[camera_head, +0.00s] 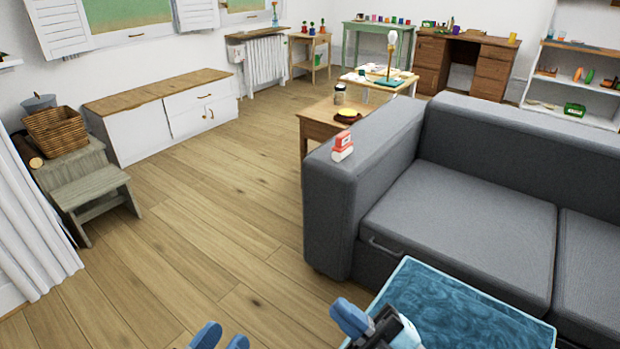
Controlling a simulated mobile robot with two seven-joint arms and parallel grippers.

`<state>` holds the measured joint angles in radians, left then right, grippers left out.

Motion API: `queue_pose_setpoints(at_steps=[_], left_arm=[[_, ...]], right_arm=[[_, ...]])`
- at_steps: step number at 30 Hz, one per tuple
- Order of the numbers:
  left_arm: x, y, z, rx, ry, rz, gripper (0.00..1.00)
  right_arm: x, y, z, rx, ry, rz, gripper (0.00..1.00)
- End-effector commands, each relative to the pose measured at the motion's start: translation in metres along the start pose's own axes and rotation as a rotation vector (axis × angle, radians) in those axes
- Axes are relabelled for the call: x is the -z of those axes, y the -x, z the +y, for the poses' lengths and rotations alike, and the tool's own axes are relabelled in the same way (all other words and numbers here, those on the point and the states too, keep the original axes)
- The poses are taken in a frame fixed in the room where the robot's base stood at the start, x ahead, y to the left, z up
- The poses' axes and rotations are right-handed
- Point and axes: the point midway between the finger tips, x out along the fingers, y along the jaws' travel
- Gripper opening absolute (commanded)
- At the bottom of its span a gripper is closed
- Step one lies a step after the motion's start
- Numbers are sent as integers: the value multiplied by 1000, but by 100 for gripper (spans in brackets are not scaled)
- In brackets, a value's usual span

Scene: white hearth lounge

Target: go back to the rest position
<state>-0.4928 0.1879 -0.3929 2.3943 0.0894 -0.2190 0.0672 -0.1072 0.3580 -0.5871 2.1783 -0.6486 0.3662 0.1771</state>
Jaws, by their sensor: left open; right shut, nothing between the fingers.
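My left gripper (222,338) shows at the bottom edge as two blue fingertips with a gap between them. It is open and empty over the wooden floor (190,230). My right gripper (350,317) is to its right, with blue fingers and a white and black body. Its fingers are shut with nothing between them. It appears in front of the teal patterned top (470,310) at the lower right. The rest of both arms is mostly out of view.
A grey sofa (455,205) fills the right side, with a red and white item (342,146) on its arm. A small wooden table (318,124) stands behind it. A step stool (90,190) and a white cabinet (165,125) are at the left. The floor between is clear.

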Motion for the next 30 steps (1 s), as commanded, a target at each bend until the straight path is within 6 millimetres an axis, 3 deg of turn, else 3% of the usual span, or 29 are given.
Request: queue_pose_setpoints(at_steps=[3,6,14,16,30], left_arm=[[0,0,0,0,0,0,44],[0,0,0,0,0,0,44],[0,0,0,0,0,0,44],[14,-2,0,11,-6,-25,44],[45,0,-10,94,-51,-227,44]], right_arm=[[-6,22,18,-185,-241,-198,0],[-12,42,23,-286,-419,-338,0],[-15,92,10,-420,-824,-612,0],[-10,84,22,-413,-812,-636,0],[2,80,52,-393,-788,-862,0]])
